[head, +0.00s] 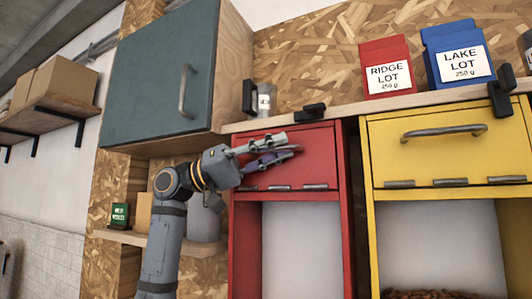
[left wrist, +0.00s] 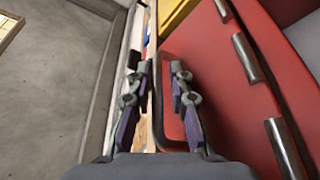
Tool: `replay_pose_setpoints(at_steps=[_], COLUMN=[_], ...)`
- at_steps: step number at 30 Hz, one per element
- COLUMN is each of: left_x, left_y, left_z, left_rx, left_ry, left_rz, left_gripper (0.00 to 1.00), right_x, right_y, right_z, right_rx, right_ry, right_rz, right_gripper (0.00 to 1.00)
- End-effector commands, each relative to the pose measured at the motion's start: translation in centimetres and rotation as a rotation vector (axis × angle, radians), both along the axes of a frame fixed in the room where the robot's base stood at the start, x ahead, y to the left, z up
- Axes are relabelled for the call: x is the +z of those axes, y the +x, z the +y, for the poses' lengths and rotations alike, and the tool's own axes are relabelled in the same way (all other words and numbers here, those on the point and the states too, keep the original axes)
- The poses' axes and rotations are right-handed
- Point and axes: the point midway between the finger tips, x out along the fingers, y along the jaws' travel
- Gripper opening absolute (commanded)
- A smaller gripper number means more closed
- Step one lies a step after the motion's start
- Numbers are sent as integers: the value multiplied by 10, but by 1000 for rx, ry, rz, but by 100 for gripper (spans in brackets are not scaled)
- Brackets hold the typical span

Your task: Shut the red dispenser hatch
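The red dispenser (head: 237,215) stands left of the yellow one. Its red hatch (head: 318,158) is the upper front panel, with several metal hinges along its lower edge. The hatch looks upright and close to flush with the frame; I cannot tell whether a small gap is left. It also fills the right of the left wrist view (left wrist: 225,85). My left gripper (head: 283,149) is at the hatch's upper left front, fingers apart, hiding part of the panel. In the left wrist view the fingers (left wrist: 165,72) show a gap with nothing clearly held. My right gripper is out of view.
A black latch (head: 312,110) sits on the shelf edge above the hatch. A teal cabinet (head: 165,75) hangs at upper left. The yellow dispenser (head: 440,155) with a handle is at right. Red (head: 385,52) and blue (head: 458,38) bags and a jar (head: 265,98) stand on the shelf.

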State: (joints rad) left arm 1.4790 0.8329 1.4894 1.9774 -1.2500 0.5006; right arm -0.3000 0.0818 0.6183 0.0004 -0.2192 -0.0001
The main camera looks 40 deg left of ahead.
Motion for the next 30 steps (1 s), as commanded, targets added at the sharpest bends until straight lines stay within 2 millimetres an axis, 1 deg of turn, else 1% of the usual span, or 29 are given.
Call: replay_pose_setpoints(at_steps=[4, 9, 12, 15, 20, 30], left_x=[-8, -22, -28, -33, -36, -36], left_y=[-9, -27, -37, -44, -51, -51], left_z=[22, 58, 76, 90, 99, 100], left_rx=[8, 10, 8, 5, 2, 0], left_ry=[0, 0, 0, 0, 1, 0], left_rz=[4, 7, 6, 6, 2, 1], left_gripper=[20, 20, 20, 20, 20, 20], right_x=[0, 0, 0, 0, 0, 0], right_y=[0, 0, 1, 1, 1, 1], right_z=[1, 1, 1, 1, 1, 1], right_rx=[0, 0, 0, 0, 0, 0], right_ry=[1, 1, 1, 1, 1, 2], right_rz=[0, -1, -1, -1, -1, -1], right_gripper=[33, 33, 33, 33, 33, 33])
